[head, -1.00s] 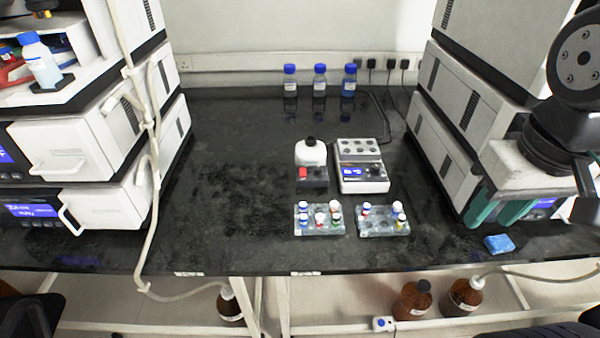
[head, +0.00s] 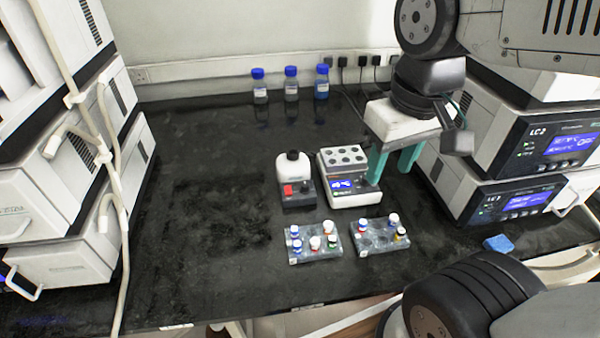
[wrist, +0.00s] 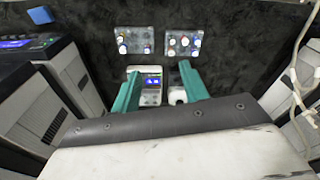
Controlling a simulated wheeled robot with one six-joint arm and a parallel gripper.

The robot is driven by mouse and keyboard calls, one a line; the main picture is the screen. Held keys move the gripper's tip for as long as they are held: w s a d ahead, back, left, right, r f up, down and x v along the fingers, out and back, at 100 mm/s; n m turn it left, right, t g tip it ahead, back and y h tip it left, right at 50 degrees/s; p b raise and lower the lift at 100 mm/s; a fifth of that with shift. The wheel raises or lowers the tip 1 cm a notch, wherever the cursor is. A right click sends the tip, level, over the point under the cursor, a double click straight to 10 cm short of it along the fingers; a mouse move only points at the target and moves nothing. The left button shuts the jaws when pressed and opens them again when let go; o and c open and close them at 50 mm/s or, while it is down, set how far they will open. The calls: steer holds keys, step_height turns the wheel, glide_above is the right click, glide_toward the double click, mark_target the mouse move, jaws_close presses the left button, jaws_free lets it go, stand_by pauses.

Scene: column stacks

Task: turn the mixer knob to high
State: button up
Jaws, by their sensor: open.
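The mixer (head: 294,170), a white body with a black round top and a dark front panel with a red switch (head: 288,190), stands mid-bench. Its small dark knob (head: 307,184) is right of the switch. In the wrist view the mixer (wrist: 177,96) is partly hidden by a finger, and its knob cannot be made out. My gripper (head: 389,174) has two teal fingers, apart and empty. It hangs above the bench, right of the mixer, by the right side of the heating block. It also shows in the wrist view (wrist: 160,69).
The white heating block (head: 345,162) with a blue display is right of the mixer. Two vial racks (head: 318,252) (head: 372,241) stand in front. Several bottles (head: 291,84) stand at the back. Instrument stacks (head: 513,150) flank the bench. A blue sponge (head: 498,244) lies front right. The bench's left middle is clear.

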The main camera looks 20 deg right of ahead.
steer(key=w+f+n, duration=0.2)
steer(key=w+f, duration=0.1)
steer(key=w, duration=0.7)
steer(key=n+g, duration=0.1)
steer(key=n, duration=0.3)
glide_above(305, 184)
step_height(305, 184, down, 16)
steer(key=shift+s, duration=0.1)
step_height(305, 184, down, 7)
steer(key=shift+r, duration=0.1)
steer(key=shift+f, duration=0.6)
jaws_close()
